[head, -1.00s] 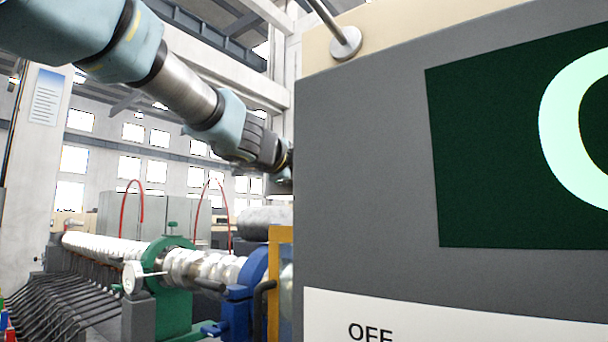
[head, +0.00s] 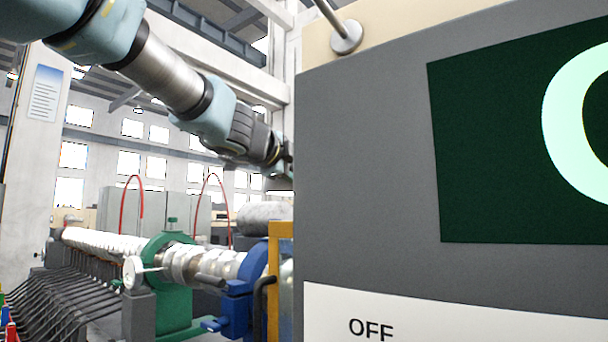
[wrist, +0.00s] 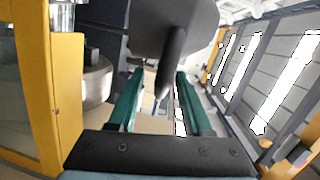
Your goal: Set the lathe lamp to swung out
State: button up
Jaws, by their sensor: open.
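In the wrist view my gripper (wrist: 160,76) is open, with two green fingers apart. A rounded grey body (wrist: 172,25) with a dark, downward-pointing bar (wrist: 172,62) fills the upper middle. The bar appears between the fingers, with gaps on both sides; I cannot tell how deep it sits between them. I cannot tell for sure whether this is the lathe lamp. In the head view my arm reaches down from the upper left, and its end goes behind the large grey panel, so the fingers are hidden there. A metal rod on a round base (head: 346,38) stands at the panel's top.
The grey panel (head: 370,170) with a dark green screen (head: 490,160) blocks the right of the head view. A yellow frame (head: 282,240) and a blue-and-green lathe with a long shaft (head: 105,242) lie left. In the wrist view a yellow post (wrist: 68,90) stands close left.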

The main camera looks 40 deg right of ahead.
jog(key=v, duration=0.8)
jog(key=shift+a+p, duration=0.25)
jog(key=shift+p, duration=0.15)
jog(key=w+a+f+n+t+y, duration=0.3)
jog(key=w+a+f+n+y, duration=0.2)
jog(key=w+a+f+n, duration=0.55)
jog(key=w+a+f+n+y, duration=0.3)
jog(key=a+f, duration=0.2)
jog(key=f, duration=0.2)
jog(key=w+a+f+n+y, duration=0.25)
jog(key=a+f, duration=0.25)
jog(key=f, duration=0.3)
jog(key=s+a+f+n+g+y, duration=0.2)
jog(key=a+f+n, duration=0.1)
jog(key=a+f, duration=0.3)
jog(key=s+a+f+n+g+y, duration=0.2)
jog(key=a+f+n, duration=0.1)
jog(key=a+f, duration=0.35)
jog(key=s+a+f+n+g, duration=0.4)
jog(key=s+a+f+n, duration=0.1)
jog(key=s+f, duration=0.4)
jog(key=shift+s+a+f+n+g, duration=0.15)
jog(key=shift+s+a+n+g, duration=0.1)
jog(key=shift+s+n+g, duration=0.25)
jog(key=shift+o, duration=0.3)
